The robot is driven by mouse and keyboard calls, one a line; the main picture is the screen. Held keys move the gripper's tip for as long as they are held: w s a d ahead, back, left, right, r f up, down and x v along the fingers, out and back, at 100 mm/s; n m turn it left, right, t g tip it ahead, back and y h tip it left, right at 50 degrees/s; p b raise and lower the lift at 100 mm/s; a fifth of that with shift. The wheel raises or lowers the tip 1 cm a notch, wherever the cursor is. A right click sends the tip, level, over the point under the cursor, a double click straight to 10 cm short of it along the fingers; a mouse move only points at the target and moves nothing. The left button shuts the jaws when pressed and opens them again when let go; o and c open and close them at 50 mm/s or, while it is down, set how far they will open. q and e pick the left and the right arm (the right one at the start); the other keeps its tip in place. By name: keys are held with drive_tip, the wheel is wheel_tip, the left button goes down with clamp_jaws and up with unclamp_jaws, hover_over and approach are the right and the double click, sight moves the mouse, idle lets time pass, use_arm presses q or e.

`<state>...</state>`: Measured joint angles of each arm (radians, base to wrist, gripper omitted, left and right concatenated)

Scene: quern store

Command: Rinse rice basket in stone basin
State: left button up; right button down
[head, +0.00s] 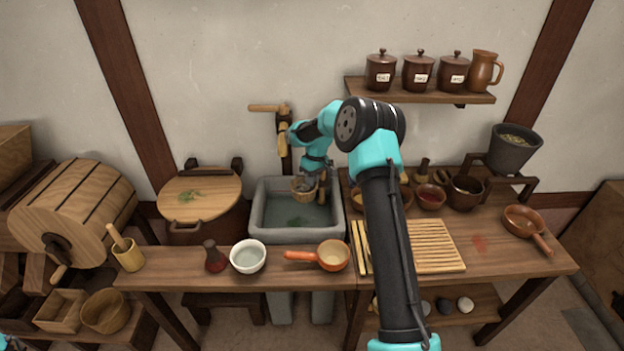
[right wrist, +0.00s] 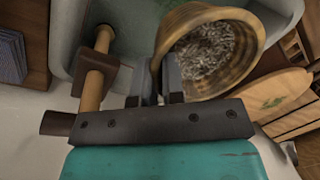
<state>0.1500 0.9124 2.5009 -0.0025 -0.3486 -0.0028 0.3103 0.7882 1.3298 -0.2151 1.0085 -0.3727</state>
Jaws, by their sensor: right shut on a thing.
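The rice basket (head: 304,189) is a small woven bowl over the back right part of the stone basin (head: 297,237). In the right wrist view the basket (right wrist: 254,45) holds pale rice grains. My right gripper (head: 318,180) is shut on the basket's rim; its fingers (right wrist: 168,84) also show in the right wrist view. The grey basin holds water with a dark green patch in it. I cannot tell whether the basket's bottom touches the water. My left gripper is out of view.
A wooden spout fixture (head: 283,138) stands behind the basin, close to my right wrist. A lidded tub (head: 201,195) is left of the basin. A white bowl (head: 248,257), an orange ladle (head: 333,256) and a slatted rack (head: 436,247) lie on the front counter.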

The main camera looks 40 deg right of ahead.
drive_tip(key=shift+s+d+f, duration=0.1)
drive_tip(key=shift+f, duration=3.9)
drive_tip(key=shift+s+d+f, duration=0.1)
drive_tip(key=shift+f, duration=3.85)
drive_tip(key=shift+w, duration=0.1)
drive_tip(key=shift+w+r, duration=0.25)
drive_tip(key=shift+r, duration=1)
drive_tip(key=shift+s+a+r, duration=0.1)
drive_tip(key=shift+r, duration=3)
drive_tip(key=shift+s+a+r, duration=0.1)
drive_tip(key=shift+r, duration=3)
